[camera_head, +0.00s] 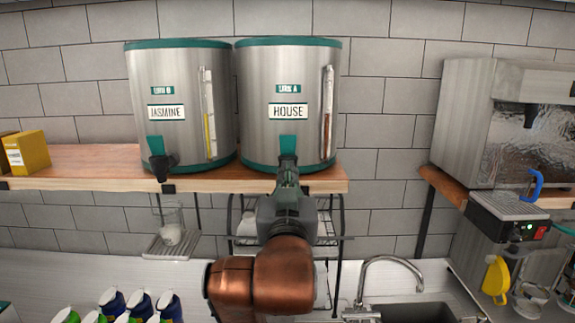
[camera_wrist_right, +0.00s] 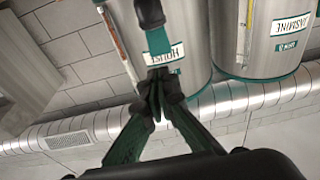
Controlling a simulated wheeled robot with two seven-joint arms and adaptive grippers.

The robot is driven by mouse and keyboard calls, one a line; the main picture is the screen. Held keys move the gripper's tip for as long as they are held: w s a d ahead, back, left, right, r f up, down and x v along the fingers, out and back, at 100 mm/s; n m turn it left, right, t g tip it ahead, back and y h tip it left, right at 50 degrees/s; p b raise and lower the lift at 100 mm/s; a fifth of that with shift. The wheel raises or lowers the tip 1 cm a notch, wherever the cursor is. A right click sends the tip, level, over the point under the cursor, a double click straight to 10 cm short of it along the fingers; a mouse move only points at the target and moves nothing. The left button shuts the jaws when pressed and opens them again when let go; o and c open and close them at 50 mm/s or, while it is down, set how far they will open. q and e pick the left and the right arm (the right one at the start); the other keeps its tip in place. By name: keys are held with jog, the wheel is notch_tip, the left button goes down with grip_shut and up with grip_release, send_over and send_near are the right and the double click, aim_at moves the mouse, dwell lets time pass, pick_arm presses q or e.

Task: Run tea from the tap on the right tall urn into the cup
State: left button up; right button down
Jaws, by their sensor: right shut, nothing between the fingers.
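The right tall urn (camera_head: 285,75) is steel with teal bands and a HOUSE label, and stands on the wooden shelf. Its teal tap plate (camera_head: 287,142) shows, but my right gripper (camera_head: 288,168) hides the tap below it. In the right wrist view, which is upside down, the black tap (camera_wrist_right: 150,12) shows beyond my right gripper (camera_wrist_right: 158,98). The fingers are shut and empty; whether they touch the tap I cannot tell. A clear cup (camera_head: 172,226) with something whitish in it stands on a small rack at left, below the JASMINE urn's tap. My left gripper is not in view.
The JASMINE urn (camera_head: 180,90) stands close on the left, with its black tap (camera_head: 158,160). A wire rack (camera_head: 333,225) hangs behind my right arm. Several dark blue and green-topped containers (camera_head: 140,303) stand at lower left. A faucet (camera_head: 385,262) and sealer (camera_head: 510,205) are at right.

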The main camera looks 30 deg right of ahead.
aim_at(288, 139)
jog(key=p+x, duration=0.3)
jog(key=x, duration=0.9)
jog(key=shift+f, duration=0.1)
